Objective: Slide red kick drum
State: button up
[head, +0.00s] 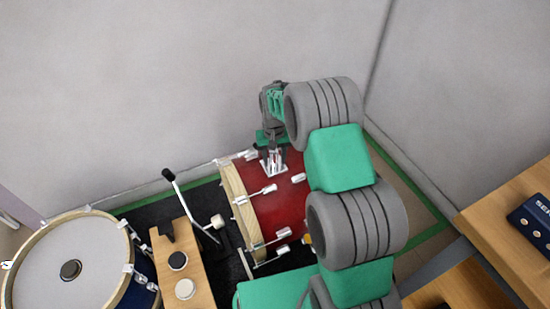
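The red kick drum (280,207) lies on its side on a dark mat, with a pale wooden hoop (239,206) facing left and silver lugs along its red shell. My arm covers its right part. My gripper (272,147) points down over the far top of the drum, beside a silver mount on the shell. Its fingers are small and overlap the mount in the picture, so I cannot tell whether they are open or touching it.
A kick pedal (193,208) stands left of the drum. A wooden bench (180,262) with round pads and a blue drum (72,262) are farther left. A wall (180,80) is close behind. A wooden table (510,220) stands at right.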

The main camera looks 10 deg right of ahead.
grip_shut()
dwell(1.2)
